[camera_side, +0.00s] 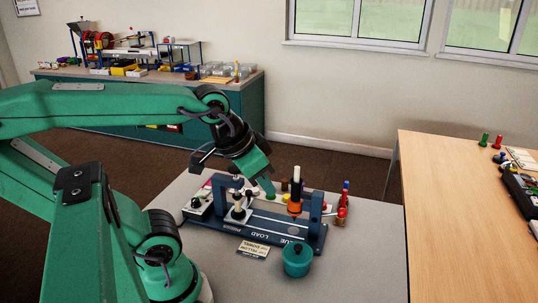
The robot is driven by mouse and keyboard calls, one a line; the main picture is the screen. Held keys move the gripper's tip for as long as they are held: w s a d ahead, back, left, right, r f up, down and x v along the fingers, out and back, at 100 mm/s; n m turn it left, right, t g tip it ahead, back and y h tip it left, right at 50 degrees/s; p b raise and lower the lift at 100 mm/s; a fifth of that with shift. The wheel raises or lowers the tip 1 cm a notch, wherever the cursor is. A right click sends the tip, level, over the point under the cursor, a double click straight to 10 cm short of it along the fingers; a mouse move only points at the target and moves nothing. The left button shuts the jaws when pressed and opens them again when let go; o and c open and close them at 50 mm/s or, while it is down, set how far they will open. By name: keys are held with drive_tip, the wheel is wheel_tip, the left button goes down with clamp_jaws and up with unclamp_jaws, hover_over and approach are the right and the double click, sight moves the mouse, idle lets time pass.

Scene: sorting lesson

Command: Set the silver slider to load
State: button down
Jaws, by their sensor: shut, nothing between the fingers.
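A dark blue fixture (276,238) stands on the grey table, with the words LOAD and GLUE along its front edge. The silver slider (239,212) appears to be the shiny part near the left upright, to the left of the word LOAD. Its exact position on the track is too small to tell. My gripper (269,193) is shut and empty, pointing down above the back of the fixture, to the right of and higher in the picture than the silver part. I cannot tell whether it touches anything.
An orange holder (294,206) with a white-topped piece stands at the fixture's right. A teal lidded pot (297,260) and a small label card (253,249) are in front. Small coloured pieces (342,212) stand at the right. The table's front right is clear.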

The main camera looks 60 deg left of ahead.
drive_tip(key=c, duration=1.3)
unclamp_jaws()
drive_tip(key=shift+w+a, duration=0.15)
drive_tip(key=shift+o, duration=0.2)
drive_tip(key=g, duration=0.5)
approach(249, 191)
drive_tip(key=shift+w+d+f, duration=0.15)
drive_tip(key=shift+w+d, duration=0.15)
drive_tip(key=shift+d, duration=0.05)
drive_tip(key=shift+s+a+f+g, duration=0.1)
drive_tip(key=shift+a+f+g, duration=0.2)
drive_tip(key=shift+a, duration=0.1)
drive_tip(key=shift+f, duration=0.1)
drive_tip(key=shift+f, duration=3.8)
